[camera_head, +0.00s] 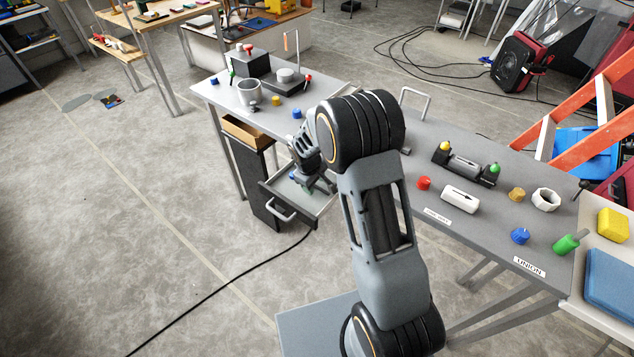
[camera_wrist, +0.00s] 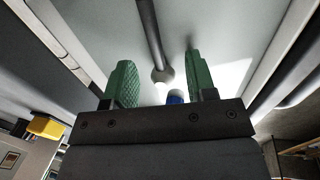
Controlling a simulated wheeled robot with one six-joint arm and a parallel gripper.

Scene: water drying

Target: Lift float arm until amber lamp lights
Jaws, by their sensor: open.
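My gripper (camera_head: 318,186) is low over the pulled-out grey drawer (camera_head: 276,208) at the middle of the bench. In the wrist view my gripper (camera_wrist: 159,68) has its two green fingers spread apart. A grey rod with a rounded end (camera_wrist: 162,74), possibly the float arm, shows between the fingers; I cannot tell its depth or whether anything touches it. A small blue piece (camera_wrist: 175,98) is partly hidden behind the gripper's body. I cannot identify the amber lamp for certain; a black-ended fitting (camera_head: 465,164) on the bench carries a yellow cap and a green cap.
The left bench part holds a black box (camera_head: 250,63), a grey cup (camera_head: 249,91) and small coloured pieces.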

